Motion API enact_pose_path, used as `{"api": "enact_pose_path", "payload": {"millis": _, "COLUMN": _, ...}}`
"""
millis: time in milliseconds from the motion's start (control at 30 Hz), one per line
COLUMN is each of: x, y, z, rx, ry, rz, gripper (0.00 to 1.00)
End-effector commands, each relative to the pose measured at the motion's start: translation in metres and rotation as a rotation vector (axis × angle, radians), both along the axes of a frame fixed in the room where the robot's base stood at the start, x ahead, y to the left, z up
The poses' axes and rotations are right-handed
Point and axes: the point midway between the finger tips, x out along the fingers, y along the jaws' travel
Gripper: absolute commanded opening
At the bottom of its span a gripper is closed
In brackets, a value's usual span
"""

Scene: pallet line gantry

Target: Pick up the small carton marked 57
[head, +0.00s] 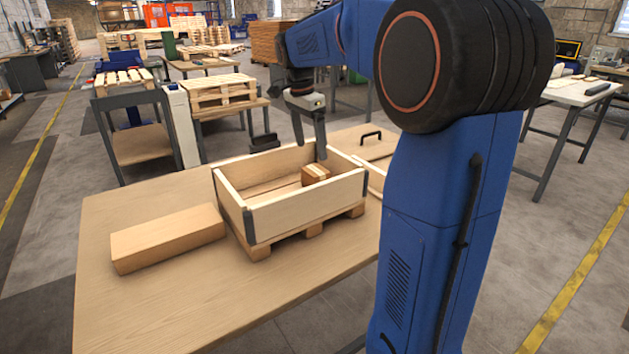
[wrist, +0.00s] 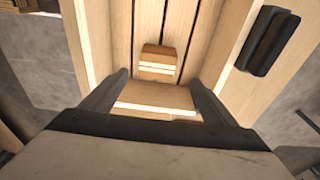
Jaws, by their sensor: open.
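The small brown carton (head: 316,174) with a pale tape strip lies inside the wooden crate (head: 308,203), near its right end. It also shows in the wrist view (wrist: 157,62), on the slatted floor, ahead of my fingertips and apart from them. No number can be read on it. My gripper (head: 310,148) is open and empty above the crate, close over the carton in the head view. In the wrist view a tan board or box face lies between the fingers; I cannot tell whether it is the crate's end wall.
The crate stands on a small pallet base on the wooden table (head: 150,305). A long closed carton (head: 168,238) lies to its left. A board with a black handle (head: 371,136) lies behind the crate on the right, and the handle shows at the wrist view's right. The table's front is clear.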

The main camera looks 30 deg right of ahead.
Motion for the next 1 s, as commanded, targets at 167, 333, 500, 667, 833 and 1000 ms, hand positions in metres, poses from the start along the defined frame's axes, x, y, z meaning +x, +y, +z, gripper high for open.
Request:
{"api": "enact_pose_path", "payload": {"millis": 167, "x": -0.001, "y": -0.004, "z": -0.032, "rx": 0.000, "ry": 0.002, "rz": 0.001, "gripper": 0.80}}
{"api": "enact_pose_path", "payload": {"millis": 333, "x": 0.000, "y": -0.008, "z": -0.055, "rx": 0.000, "ry": 0.002, "rz": 0.001, "gripper": 0.80}}
{"api": "enact_pose_path", "payload": {"millis": 500, "x": 0.000, "y": -0.009, "z": -0.065, "rx": 0.000, "ry": 0.000, "rz": 0.001, "gripper": 0.80}}
{"api": "enact_pose_path", "payload": {"millis": 667, "x": -0.002, "y": -0.010, "z": -0.078, "rx": 0.000, "ry": 0.001, "rz": 0.001, "gripper": 0.80}}
{"api": "enact_pose_path", "payload": {"millis": 833, "x": -0.006, "y": -0.012, "z": -0.102, "rx": 0.001, "ry": 0.003, "rz": 0.001, "gripper": 0.80}}
{"api": "enact_pose_path", "payload": {"millis": 1000, "x": -0.005, "y": -0.014, "z": -0.115, "rx": 0.000, "ry": 0.000, "rz": 0.001, "gripper": 0.80}}
